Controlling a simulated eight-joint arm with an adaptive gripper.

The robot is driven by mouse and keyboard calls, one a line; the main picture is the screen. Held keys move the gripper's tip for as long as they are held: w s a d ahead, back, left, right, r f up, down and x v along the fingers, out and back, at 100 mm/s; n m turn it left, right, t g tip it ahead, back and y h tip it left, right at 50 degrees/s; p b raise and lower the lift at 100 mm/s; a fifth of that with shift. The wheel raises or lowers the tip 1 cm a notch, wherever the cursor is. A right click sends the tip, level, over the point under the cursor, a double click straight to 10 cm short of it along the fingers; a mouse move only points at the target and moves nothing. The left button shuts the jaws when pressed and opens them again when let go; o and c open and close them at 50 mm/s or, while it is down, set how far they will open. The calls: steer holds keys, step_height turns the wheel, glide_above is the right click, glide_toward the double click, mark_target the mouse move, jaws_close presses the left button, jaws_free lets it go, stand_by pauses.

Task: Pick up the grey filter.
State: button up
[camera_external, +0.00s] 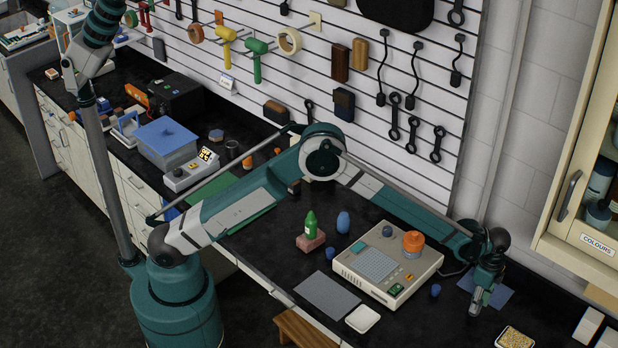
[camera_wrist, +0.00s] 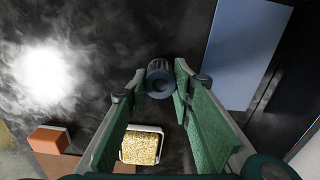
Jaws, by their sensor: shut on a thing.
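The grey filter appears to be the dark blue-grey, ridged, short cylinder (camera_wrist: 159,80) in the wrist view. It sits between the tips of the green-padded fingers of my gripper (camera_wrist: 158,88), which are shut on it. In the external view my gripper (camera_external: 477,303) points down at the right part of the black bench, beside the blue sheet (camera_external: 497,291). The filter is hard to make out there against the fingers. I cannot tell whether it touches the bench.
A beige device (camera_external: 388,264) bearing an orange-topped jar (camera_external: 413,243) stands left of my gripper, with a small dark blue piece (camera_external: 435,290) between. A tray of golden grains (camera_external: 515,338) is near the front right. A cream cabinet (camera_external: 588,170) stands at the right.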

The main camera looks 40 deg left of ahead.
step_height(320, 180, up, 10)
steer(key=shift+f, duration=0.25)
